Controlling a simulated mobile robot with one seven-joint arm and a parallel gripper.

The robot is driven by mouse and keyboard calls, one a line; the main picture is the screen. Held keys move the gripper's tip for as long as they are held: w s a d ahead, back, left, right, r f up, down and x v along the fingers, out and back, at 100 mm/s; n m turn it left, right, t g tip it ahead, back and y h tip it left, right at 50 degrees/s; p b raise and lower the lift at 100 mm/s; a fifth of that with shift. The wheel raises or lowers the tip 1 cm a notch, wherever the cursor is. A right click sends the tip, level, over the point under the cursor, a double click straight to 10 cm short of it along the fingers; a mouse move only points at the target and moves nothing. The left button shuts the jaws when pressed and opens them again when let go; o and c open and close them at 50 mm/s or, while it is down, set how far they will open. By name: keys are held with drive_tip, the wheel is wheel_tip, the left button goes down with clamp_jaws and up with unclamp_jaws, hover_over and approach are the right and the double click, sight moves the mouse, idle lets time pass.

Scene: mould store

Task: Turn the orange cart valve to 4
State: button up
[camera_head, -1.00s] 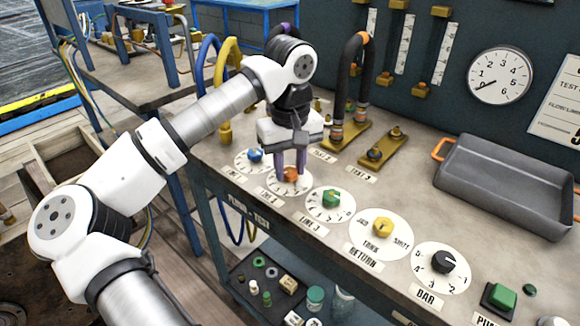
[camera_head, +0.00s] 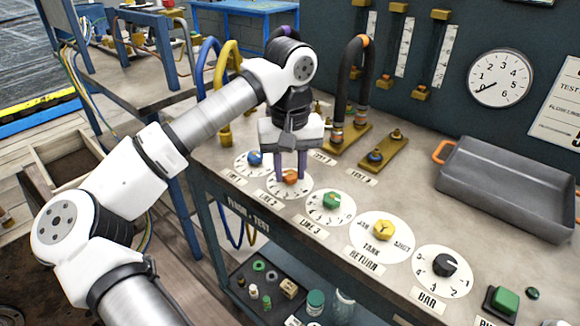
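The orange cart valve (camera_head: 291,177) is a small knob on a round white dial (camera_head: 291,192), labelled LINE 2, on the cart top. My gripper (camera_head: 290,177) points down over it, with one purple finger on each side. The fingers look closed against the knob's sides, and the knob fills the gap between them. The fingers and wrist hide part of the knob and the far part of the dial, so the knob's pointer and the number it points to cannot be read.
A blue knob (camera_head: 254,159) sits close on the left, a green knob (camera_head: 332,200) on the right. A yellow knob (camera_head: 383,230) and black knob (camera_head: 445,265) follow. Behind stand hoses (camera_head: 359,75) and brass blocks (camera_head: 383,153). A grey tray (camera_head: 500,190) lies at right.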

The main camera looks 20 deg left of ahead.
sight(290, 174)
drive_tip(key=o, duration=0.4)
drive_tip(key=shift+o, duration=0.2)
wheel_tip(290, 174, up, 14)
drive_tip(key=p, duration=0.1)
drive_tip(key=shift+d+f, duration=0.1)
idle(0.4)
